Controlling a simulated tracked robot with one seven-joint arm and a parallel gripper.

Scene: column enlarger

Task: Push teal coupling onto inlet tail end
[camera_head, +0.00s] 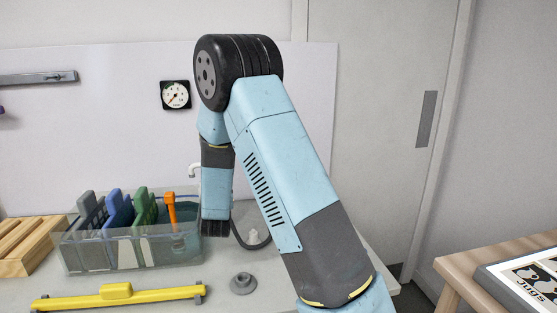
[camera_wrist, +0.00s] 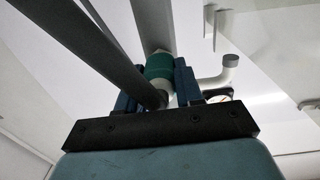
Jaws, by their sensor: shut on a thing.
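In the wrist view, a teal coupling (camera_wrist: 160,67) sits between the blue fingers of my gripper (camera_wrist: 161,76). My gripper is shut on it. Pale parts show above and below the teal band. A dark bar or hose crosses in front of its lower end, so I cannot tell whether the coupling touches an inlet tail. In the head view, the end of my arm points down behind the tank's right end; fingers and coupling are hidden there. A dark hose (camera_head: 250,243) curves on the bench beside it, near a small pale fitting (camera_head: 253,235). I cannot tell which part is the inlet tail.
A clear tank (camera_head: 125,250) with coloured plates and an orange-handled tool (camera_head: 171,210) stands left of my arm. A yellow bar (camera_head: 117,297) and a grey knob-like piece (camera_head: 243,283) lie in front. A white bent pipe (camera_wrist: 214,84) is close right of my fingers.

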